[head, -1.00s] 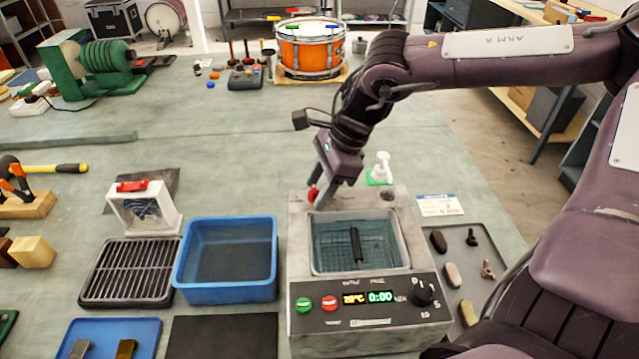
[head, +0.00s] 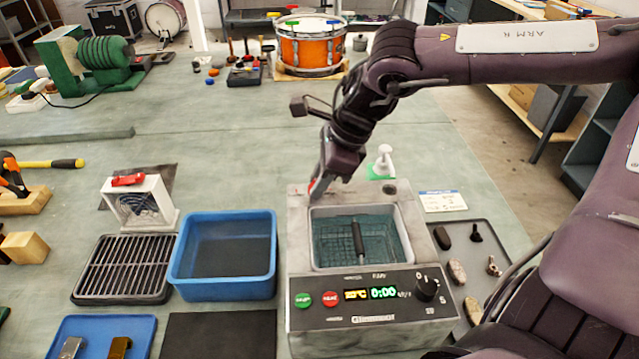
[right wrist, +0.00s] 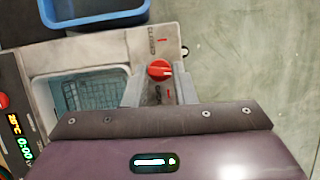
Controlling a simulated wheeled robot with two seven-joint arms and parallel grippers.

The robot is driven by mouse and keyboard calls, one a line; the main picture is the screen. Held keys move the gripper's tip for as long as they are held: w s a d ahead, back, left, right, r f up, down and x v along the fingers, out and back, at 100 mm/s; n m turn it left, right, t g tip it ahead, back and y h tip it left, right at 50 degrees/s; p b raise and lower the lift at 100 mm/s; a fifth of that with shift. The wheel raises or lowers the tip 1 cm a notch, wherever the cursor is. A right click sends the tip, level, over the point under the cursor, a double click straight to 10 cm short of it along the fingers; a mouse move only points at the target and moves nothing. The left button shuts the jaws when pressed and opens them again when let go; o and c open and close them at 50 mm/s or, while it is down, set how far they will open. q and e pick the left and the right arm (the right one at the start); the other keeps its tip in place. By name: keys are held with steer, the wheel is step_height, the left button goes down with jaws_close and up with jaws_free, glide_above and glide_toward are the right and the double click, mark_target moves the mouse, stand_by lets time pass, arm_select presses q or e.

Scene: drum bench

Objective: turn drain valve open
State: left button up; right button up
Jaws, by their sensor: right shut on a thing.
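The drain valve is a red knob (right wrist: 159,69) on the back left of the grey ultrasonic-cleaner-like tank unit (head: 299,262). In the head view only a sliver of red shows beside the fingers. My right gripper (head: 318,188) reaches down to it from above. In the right wrist view its two fingers (right wrist: 160,85) are closed in on the knob, one on each side. My left gripper is out of view.
The tank holds a wire basket with a dark handle (head: 357,237). A blue bin (head: 222,290) stands close on the left, beside a black rack (head: 125,268). A white pump bottle (head: 384,160) is behind the unit; a grey tray (head: 490,240) lies on the right.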

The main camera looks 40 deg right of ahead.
steer(key=m+b, duration=0.1)
steer(key=m, duration=0.1)
steer(key=m+t+h+b, duration=0.1)
steer(key=shift+s+a+f+m, duration=0.15)
steer(key=shift+f+m, duration=0.05)
steer(key=shift+m, duration=0.2)
steer(key=m+h+b, duration=0.1)
steer(key=m, duration=0.1)
steer(key=m+h+b, duration=0.1)
steer(key=m+b, duration=0.1)
steer(key=m, duration=0.1)
steer(key=m+h+b, duration=0.1)
steer(key=m, duration=0.2)
steer(key=shift+a+t+b, duration=0.3)
steer(key=shift+a+b, duration=0.05)
steer(key=shift+b, duration=0.05)
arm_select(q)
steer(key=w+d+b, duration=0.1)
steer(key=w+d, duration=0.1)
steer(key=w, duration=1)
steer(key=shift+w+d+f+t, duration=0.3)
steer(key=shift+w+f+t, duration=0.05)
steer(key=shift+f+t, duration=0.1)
arm_select(e)
steer(key=shift+a+r+m+h, duration=0.15)
steer(key=shift+m+h, duration=0.65)
steer(key=shift+m, duration=0.9)
steer(key=o, duration=0.9)
steer(key=shift+o, duration=0.2)
